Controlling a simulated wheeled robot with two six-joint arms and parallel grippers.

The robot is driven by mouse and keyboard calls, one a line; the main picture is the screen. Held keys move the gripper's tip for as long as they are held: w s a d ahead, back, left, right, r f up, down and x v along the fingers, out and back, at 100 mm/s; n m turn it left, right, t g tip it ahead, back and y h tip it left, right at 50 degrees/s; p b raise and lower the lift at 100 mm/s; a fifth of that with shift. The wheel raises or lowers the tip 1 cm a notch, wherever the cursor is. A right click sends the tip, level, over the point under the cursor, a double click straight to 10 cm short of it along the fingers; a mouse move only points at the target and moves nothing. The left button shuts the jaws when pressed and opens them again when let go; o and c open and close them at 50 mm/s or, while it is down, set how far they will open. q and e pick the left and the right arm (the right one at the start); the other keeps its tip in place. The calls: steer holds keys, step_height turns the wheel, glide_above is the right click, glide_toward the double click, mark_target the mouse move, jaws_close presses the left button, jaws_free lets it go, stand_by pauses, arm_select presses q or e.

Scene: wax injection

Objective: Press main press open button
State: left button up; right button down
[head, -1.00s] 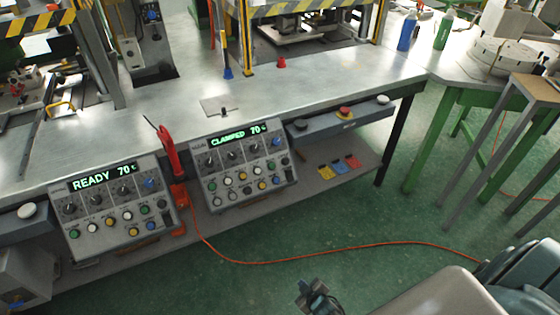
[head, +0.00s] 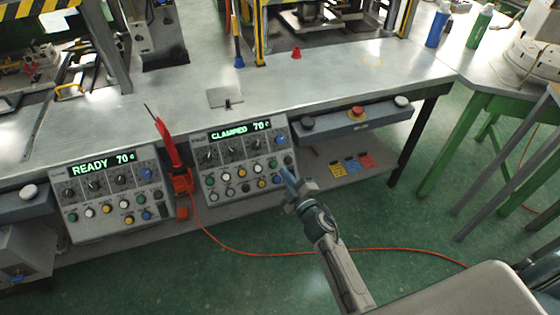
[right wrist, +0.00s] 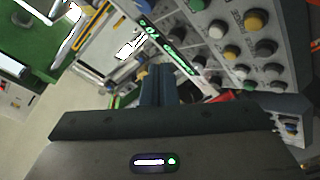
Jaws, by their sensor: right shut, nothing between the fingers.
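A grey control panel (head: 242,167) hangs at the table's front edge, its green display (head: 240,131) reading CLAMPED 70. It carries dark knobs and rows of round white, yellow, green, red and blue buttons. I cannot read the labels, so I cannot tell which is the open button. My right gripper (head: 287,176) is shut and empty near the panel's lower right corner; whether it touches is unclear. In the right wrist view its closed fingers (right wrist: 158,84) point towards the panel's display (right wrist: 165,45), with buttons (right wrist: 218,29) to the right. My left gripper is not in view.
A second panel (head: 112,195) reading READY 70 stands to the left. A red tool (head: 168,145) stands between the panels. A grey bar (head: 350,122) with a red button (head: 357,112) is to the right. An orange cable (head: 390,250) lies on the green floor.

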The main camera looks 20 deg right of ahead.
mark_target(273, 164)
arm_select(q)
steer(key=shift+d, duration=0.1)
arm_select(e)
steer(key=shift+r, duration=0.4)
